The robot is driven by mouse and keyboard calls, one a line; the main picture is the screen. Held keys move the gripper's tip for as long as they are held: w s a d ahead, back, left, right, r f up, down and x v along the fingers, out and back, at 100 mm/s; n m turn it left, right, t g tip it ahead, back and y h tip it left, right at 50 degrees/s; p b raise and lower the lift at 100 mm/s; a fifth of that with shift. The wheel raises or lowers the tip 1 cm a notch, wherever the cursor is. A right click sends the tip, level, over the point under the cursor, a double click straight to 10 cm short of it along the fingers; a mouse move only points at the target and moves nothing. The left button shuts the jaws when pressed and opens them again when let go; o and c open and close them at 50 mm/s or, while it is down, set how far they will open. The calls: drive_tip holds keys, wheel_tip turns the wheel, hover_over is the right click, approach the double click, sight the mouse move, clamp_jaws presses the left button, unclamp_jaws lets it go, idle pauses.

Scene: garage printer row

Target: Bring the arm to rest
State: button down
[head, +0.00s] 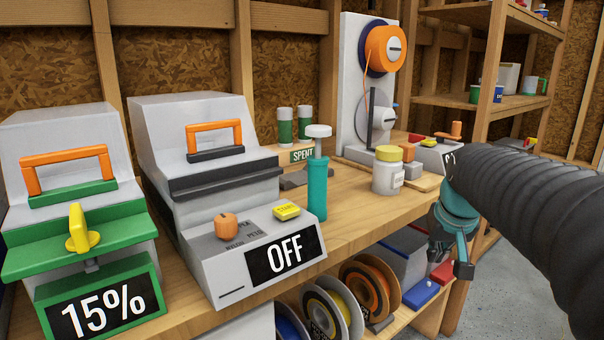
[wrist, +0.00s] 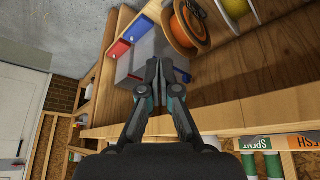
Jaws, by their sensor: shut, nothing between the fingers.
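My arm reaches in from the right edge in the head view. My gripper (head: 458,250) hangs at the front edge of the wooden bench (head: 350,222), at its right end, pointing down. In the wrist view my gripper (wrist: 160,65) has its fingers together with nothing between them. Behind the fingers in that view are the lower shelf and a grey box (wrist: 150,50). I cannot tell whether the gripper touches the bench edge.
On the bench stand a machine reading OFF (head: 230,180), a machine reading 15% (head: 80,200), a teal cylinder (head: 317,190) and a yellow-lidded jar (head: 388,178). Spools (head: 370,290) and blue and red boxes (head: 422,295) sit below. Floor at right is clear.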

drive_tip(key=s+a+f, duration=0.3)
drive_tip(key=s, duration=0.3)
drive_tip(key=s+a+f+n, duration=0.1)
drive_tip(key=s+a+f, duration=0.1)
drive_tip(key=s, duration=0.5)
drive_tip(key=s+a+f+y, duration=0.1)
drive_tip(key=s+a+f, duration=0.2)
drive_tip(key=s+a, duration=0.2)
drive_tip(key=shift+s+f+n, duration=0.3)
drive_tip(key=shift+s+f, duration=0.05)
drive_tip(key=shift+s, duration=0.7)
